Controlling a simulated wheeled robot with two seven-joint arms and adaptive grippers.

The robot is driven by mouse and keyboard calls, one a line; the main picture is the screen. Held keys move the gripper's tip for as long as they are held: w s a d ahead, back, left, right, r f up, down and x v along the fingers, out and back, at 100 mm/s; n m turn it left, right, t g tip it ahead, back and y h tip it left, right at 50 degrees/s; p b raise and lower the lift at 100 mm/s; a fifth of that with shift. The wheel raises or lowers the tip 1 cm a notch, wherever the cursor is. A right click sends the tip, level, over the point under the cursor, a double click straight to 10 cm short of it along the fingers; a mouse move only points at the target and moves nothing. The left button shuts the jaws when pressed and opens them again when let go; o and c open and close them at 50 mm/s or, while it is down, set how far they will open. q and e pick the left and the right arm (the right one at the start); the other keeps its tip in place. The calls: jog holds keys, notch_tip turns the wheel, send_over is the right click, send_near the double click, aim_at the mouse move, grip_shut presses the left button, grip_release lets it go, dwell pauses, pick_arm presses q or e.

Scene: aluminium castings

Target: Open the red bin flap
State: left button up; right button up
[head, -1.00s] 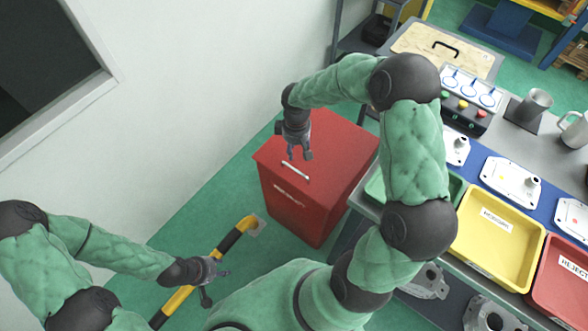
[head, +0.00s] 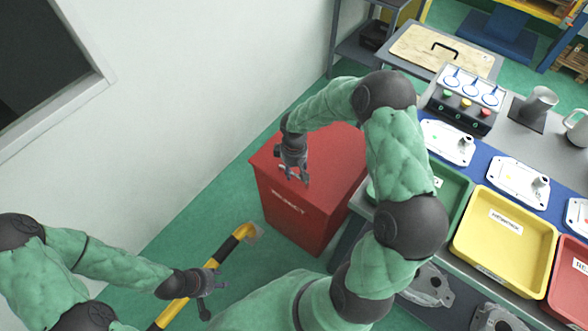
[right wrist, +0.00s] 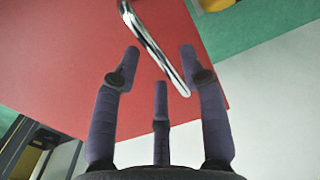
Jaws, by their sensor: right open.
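The red bin (head: 292,213) with a pale label on its front stands on the green floor by the wall. Its red flap (head: 335,151) forms the top and looks shut. In the right wrist view a shiny metal bar handle (right wrist: 150,42) lies along the red surface (right wrist: 75,65). My right gripper (head: 296,180) hangs over the near edge of the top. In the right wrist view its open fingers (right wrist: 158,70) reach toward the handle, whose lower end lies between the fingertips; contact cannot be told. My left gripper (head: 212,292) is low at the left, away from the bin.
A yellow-and-black rail (head: 231,244) stands left of the bin. The bench on the right bears a green tray (head: 452,196), a yellow tray (head: 503,228) and a red tray (head: 570,282), with castings behind. A white wall (head: 190,90) is on the left.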

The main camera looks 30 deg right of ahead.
jog(key=shift+c, duration=0.3)
grip_shut()
